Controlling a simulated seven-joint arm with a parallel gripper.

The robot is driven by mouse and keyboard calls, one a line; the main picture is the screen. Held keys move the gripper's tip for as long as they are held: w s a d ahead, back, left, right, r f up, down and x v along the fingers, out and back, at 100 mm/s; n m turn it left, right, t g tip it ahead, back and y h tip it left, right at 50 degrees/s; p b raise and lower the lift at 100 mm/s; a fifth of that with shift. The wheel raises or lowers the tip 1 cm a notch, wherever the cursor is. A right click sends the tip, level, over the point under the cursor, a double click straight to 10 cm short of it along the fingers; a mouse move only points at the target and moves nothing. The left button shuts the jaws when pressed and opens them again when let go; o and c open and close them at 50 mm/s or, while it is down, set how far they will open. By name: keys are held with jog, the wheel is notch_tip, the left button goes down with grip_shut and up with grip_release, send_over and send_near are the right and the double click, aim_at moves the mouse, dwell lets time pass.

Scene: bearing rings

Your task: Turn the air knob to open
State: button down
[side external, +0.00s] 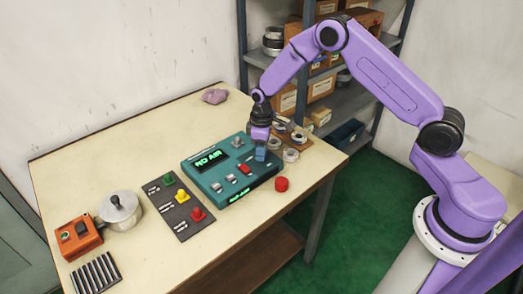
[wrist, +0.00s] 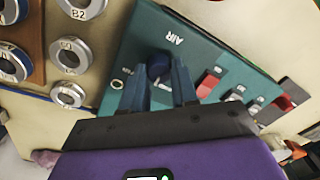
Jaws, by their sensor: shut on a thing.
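The teal control box (side external: 201,182) lies on the table, with a lit display (side external: 212,160) reading "NO AIR". In the wrist view the dark blue air knob (wrist: 158,73) sits on the box's teal face (wrist: 215,55), beside the upside-down label "AIR". My gripper (wrist: 159,65) has one blue finger on each side of the knob and is shut on it. In the side view my gripper (side external: 261,153) points down at the box's far right corner and hides the knob. The knob's pointer direction cannot be made out.
Metal rings (side external: 290,155) lie on and beside a brown board close to my gripper. A red cap (side external: 281,184) stands at the box's right. A dark panel with coloured knobs (side external: 180,206), a metal pot (side external: 120,212) and an orange box (side external: 77,238) are further left.

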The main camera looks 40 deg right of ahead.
jog(key=m, duration=0.5)
jog(key=shift+s, duration=0.1)
jog(key=shift+m, duration=2.4)
jog(key=c, duration=0.9)
grip_release()
jog(key=shift+o, duration=0.2)
notch_tip(320, 180, up, 18)
jog(key=shift+d+f, duration=0.25)
jog(key=shift+d, duration=0.1)
